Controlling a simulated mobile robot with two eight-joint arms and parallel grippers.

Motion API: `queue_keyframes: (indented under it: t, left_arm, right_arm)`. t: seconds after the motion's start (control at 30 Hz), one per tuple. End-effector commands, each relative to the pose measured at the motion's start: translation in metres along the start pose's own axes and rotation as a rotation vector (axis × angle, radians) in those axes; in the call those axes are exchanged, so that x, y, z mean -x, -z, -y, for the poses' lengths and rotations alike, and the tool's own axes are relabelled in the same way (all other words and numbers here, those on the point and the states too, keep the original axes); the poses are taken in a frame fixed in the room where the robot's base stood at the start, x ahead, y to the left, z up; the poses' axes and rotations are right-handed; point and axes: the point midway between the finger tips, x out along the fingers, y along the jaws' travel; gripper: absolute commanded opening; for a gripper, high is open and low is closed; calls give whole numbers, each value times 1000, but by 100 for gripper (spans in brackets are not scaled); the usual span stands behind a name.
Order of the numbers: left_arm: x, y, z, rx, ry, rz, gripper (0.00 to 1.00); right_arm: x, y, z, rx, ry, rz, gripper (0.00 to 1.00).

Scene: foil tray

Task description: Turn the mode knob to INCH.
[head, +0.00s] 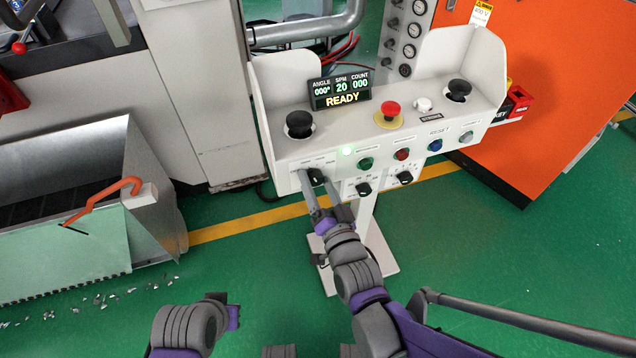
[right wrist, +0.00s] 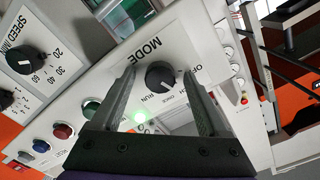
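The mode knob (head: 316,176) is a black rotary knob on the lower left of the white control panel's front. In the right wrist view the knob (right wrist: 160,75) sits beside the printed word MODE, with RUN and ONCE legible around it. Another label is partly hidden by a finger, and I cannot tell which label the knob points to. My right gripper (head: 324,196) is open at the knob. In the right wrist view its fingers (right wrist: 160,84) stand on either side of the knob with gaps.
The control panel (head: 290,152) carries a READY display (head: 341,91), a red stop button (head: 391,108), black palm buttons, coloured pushbuttons and two lower knobs (head: 363,188). Side guards flank its top. A grey machine stands left, an orange cabinet (head: 560,90) right. Green floor is open in front.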

Motion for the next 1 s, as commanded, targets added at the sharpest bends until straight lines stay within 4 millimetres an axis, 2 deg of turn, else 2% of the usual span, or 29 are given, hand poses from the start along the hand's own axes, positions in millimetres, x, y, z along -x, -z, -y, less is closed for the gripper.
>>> queue_keyframes:
  t: [0.27,0.37,0.7,0.83,1.0]
  left_arm:
    - [1,0,0,0,0,0,0]
    - [3,1,0,0,0,-1,0]
    - [12,3,0,0,0,-3,0]
    - [13,3,0,0,0,-3,0]
    - [14,3,0,0,0,-3,0]
  right_arm:
    - [4,0,0,0,0,-1,77]
    - [15,1,0,0,0,-1,77]
    - [82,1,1,0,0,-1,77]
    - [99,0,0,0,0,0,77]
    - [108,0,0,0,0,0,77]
